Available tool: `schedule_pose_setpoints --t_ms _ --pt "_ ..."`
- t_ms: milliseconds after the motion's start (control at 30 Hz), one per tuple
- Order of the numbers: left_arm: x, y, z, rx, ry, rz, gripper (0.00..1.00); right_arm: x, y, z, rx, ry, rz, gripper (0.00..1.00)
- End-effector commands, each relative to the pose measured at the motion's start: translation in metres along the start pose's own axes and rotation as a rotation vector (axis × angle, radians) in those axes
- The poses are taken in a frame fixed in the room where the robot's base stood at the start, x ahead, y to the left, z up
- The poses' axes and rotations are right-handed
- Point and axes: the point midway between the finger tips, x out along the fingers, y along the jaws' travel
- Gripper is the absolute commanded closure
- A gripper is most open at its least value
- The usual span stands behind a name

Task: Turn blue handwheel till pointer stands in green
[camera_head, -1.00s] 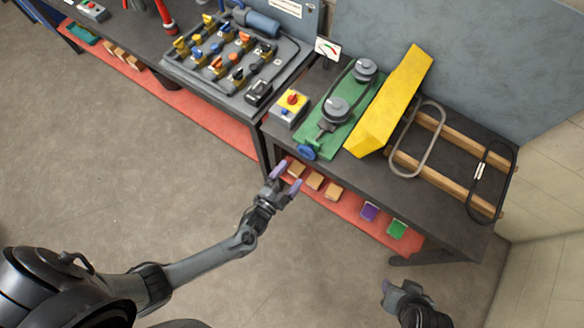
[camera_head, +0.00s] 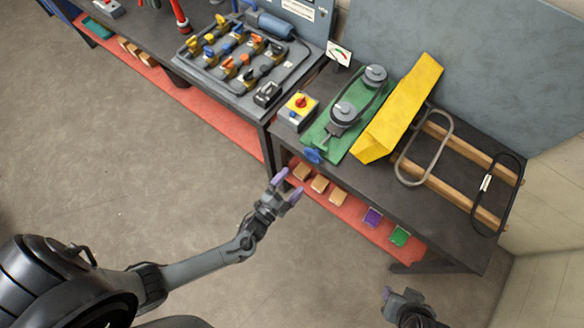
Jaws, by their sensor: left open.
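The blue handwheel (camera_head: 313,156) sits at the front end of the green belt-drive plate (camera_head: 322,140), near the table's front edge. A small gauge card (camera_head: 340,53) with coloured marks stands behind the plate; its pointer is too small to read. My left gripper (camera_head: 286,186) is open and empty, with purple fingertips, in front of the table edge, a short way below and left of the handwheel and apart from it. My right gripper (camera_head: 392,295) is at the bottom right, away from the table; its fingers are only partly visible.
A yellow guard (camera_head: 402,108) leans right of the green plate. A red-and-yellow switch box (camera_head: 297,110) stands close left of the handwheel. Belts hang on wooden rails (camera_head: 452,178). A red lower shelf (camera_head: 345,213) holds several blocks. Open floor lies left.

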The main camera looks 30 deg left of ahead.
Motion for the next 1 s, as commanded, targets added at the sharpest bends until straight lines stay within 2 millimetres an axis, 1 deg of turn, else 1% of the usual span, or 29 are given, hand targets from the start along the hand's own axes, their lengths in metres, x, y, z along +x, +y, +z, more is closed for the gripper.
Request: schedule_pose_setpoints --t_ms 300,500,700,1000 --pt "-0.053 0.001 0.001 0.0 -0.001 0.003 0.0 0.001 -0.001 0.0 0.003 0.0 -0.003 0.57" --pt "-0.082 0.001 0.0 0.0 0.0 0.002 0.0 0.003 -0.001 0.001 0.003 0.0 -0.003 0.57" --pt "-0.097 0.0 0.0 0.0 0.0 0.0 0.0 0.003 0.0 0.001 0.0 0.0 -0.001 0.57" --pt "-0.099 0.0 0.0 0.0 0.001 -0.001 0.0 0.003 0.001 0.002 -0.006 -0.001 0.005 0.57"
